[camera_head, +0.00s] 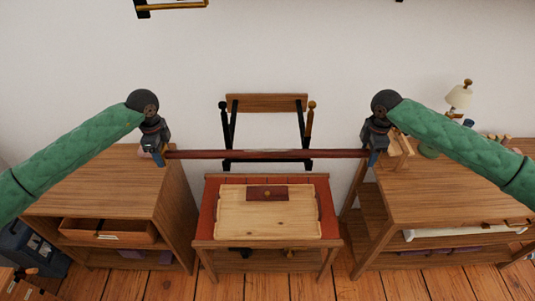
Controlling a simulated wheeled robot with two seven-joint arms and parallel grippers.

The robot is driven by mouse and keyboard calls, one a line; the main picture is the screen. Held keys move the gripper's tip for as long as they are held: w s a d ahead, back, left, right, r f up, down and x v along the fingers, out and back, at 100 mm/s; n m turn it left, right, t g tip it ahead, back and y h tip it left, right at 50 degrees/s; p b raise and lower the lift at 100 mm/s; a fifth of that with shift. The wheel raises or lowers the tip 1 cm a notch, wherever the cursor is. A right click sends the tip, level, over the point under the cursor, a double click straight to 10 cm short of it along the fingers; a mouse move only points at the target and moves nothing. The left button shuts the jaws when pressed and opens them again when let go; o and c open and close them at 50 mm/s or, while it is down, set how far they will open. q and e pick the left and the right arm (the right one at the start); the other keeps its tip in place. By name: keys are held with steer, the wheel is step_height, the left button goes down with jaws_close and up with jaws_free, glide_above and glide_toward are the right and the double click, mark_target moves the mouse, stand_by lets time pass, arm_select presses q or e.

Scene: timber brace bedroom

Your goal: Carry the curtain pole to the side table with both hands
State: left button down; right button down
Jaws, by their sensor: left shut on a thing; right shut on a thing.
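The curtain pole (265,154) is a long, thin, dark red rod. It is level and spans the gap between my two hands. My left gripper (161,158) is shut on its left end. My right gripper (372,157) is shut on its right end. A small low table (206,222) with a red top stands in the middle, with a pale wooden board (265,222) and a small dark red block (267,193) on it. I cannot tell for sure whether this is the side table. The pole appears just beyond its far edge, in front of the wall.
A wooden cabinet (90,195) stands at left, another (450,195) at right. A wall rack (266,103) with black arms is behind the pole. A lamp (459,97) and small items stand at the right cabinet's back. A brass rod (178,6) is high on the wall.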

arm_select(q)
steer(key=shift+r, duration=0.2)
arm_select(e)
steer(key=shift+r, duration=0.2)
